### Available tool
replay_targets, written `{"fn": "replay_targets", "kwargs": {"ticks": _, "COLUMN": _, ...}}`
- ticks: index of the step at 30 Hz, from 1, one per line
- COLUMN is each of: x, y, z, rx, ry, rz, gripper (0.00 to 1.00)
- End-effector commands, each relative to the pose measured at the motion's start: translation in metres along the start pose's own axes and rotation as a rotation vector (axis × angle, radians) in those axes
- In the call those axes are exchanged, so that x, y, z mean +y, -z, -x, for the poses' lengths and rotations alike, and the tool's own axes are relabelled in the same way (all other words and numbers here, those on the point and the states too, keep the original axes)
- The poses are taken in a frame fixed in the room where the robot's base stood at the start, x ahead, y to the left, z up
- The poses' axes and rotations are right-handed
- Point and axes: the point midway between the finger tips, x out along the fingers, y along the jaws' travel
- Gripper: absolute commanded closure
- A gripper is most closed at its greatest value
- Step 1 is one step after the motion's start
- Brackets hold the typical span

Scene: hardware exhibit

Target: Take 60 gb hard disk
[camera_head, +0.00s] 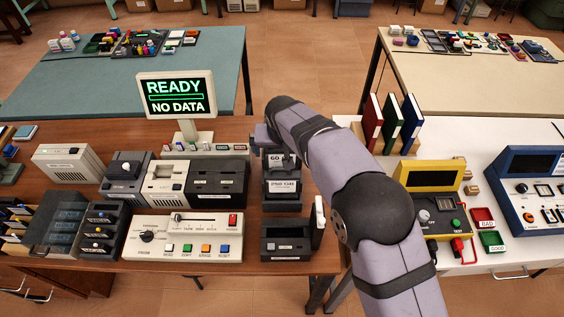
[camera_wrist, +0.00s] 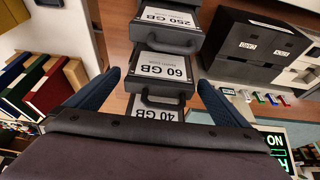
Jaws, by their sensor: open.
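The 60 GB hard disk (camera_wrist: 185,84) is a dark block with a white label and a dark loop handle, in the middle of the wrist view; its label reads upside down. A 250 GB disk (camera_wrist: 190,38) sits beyond it and a 40 GB disk (camera_wrist: 172,107) lies nearer, partly hidden by my gripper. My gripper (camera_wrist: 158,78) is open and empty, with one blue finger on each side of the disk column. I cannot tell whether the fingers touch it. In the head view the dark disk rack (camera_head: 281,208) shows beside my arm, which hides part of it.
A dark dock (camera_head: 284,240) sits in front.

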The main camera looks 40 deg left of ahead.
Motion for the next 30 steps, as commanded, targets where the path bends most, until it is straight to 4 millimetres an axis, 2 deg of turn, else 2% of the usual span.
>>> {"fn": "replay_targets", "kwargs": {"ticks": 1, "x": 0.000, "y": 0.000, "z": 0.000, "rx": 0.000, "ry": 0.000, "rz": 0.000, "gripper": 0.00}}
{"fn": "replay_targets", "kwargs": {"ticks": 9, "x": 0.000, "y": 0.000, "z": 0.001, "rx": 0.000, "ry": 0.000, "rz": 0.000, "gripper": 0.65}}
{"fn": "replay_targets", "kwargs": {"ticks": 12, "x": -0.001, "y": 0.003, "z": 0.003, "rx": 0.006, "ry": 0.002, "rz": 0.000, "gripper": 0.83}}
{"fn": "replay_targets", "kwargs": {"ticks": 23, "x": -0.001, "y": 0.005, "z": 0.007, "rx": 0.007, "ry": 0.002, "rz": 0.000, "gripper": 0.83}}
{"fn": "replay_targets", "kwargs": {"ticks": 30, "x": -0.001, "y": 0.015, "z": 0.032, "rx": 0.010, "ry": 0.004, "rz": -0.002, "gripper": 0.83}}
